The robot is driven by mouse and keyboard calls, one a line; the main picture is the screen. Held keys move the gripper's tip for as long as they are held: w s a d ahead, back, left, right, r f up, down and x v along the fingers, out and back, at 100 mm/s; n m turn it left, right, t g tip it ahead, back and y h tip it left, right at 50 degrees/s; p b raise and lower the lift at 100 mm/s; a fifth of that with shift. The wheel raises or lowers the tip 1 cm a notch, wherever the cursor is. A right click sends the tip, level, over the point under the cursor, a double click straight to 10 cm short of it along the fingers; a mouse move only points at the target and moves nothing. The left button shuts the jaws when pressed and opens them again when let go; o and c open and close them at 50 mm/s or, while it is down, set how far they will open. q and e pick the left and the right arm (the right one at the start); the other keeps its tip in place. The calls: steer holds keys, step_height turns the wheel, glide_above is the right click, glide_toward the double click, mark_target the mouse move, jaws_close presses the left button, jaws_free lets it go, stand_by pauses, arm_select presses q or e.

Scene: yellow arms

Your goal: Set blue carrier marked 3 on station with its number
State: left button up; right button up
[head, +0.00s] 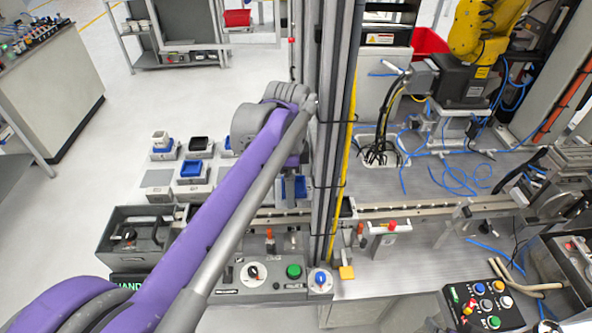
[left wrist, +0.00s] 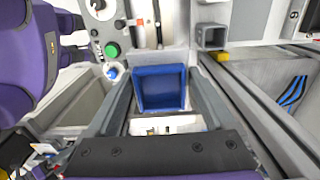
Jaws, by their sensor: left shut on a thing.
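A blue open-topped carrier (left wrist: 160,90) sits between the two grey fingers of my left gripper (left wrist: 160,74), which is shut on it in the left wrist view. In the head view the held blue carrier (head: 298,188) shows beneath the end of my purple left arm, beside the dark vertical post and near the rail; the fingers are mostly hidden there. No number on it is readable. Grey station blocks stand on the left, with another blue carrier (head: 191,168) on one block. My right gripper is out of view.
A block with a white piece (head: 160,140) and one with a black piece (head: 200,144) stand at the back left. A dark vertical post (head: 336,130) rises close to the held carrier. A control panel with a green button (head: 293,271) lies in front. One grey block top (head: 157,178) is bare.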

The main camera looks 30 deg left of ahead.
arm_select(q)
steer(key=shift+w+f, duration=0.15)
steer(key=shift+f, duration=0.05)
steer(key=shift+s+f+b, duration=0.2)
steer(key=shift+f+b, duration=0.35)
steer(key=shift+f, duration=0.4)
steer(key=shift+f+b, duration=1.05)
steer(key=shift+f, duration=1.15)
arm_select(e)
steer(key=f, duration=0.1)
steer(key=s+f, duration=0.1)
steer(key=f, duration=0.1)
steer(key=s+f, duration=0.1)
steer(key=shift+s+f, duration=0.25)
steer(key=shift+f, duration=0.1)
arm_select(q)
steer(key=shift+w, duration=0.15)
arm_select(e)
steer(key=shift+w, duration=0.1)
arm_select(q)
steer(key=shift+a+f, duration=0.1)
steer(key=shift+f, duration=0.2)
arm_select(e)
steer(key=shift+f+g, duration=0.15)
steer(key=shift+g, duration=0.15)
arm_select(q)
steer(key=shift+f, duration=0.2)
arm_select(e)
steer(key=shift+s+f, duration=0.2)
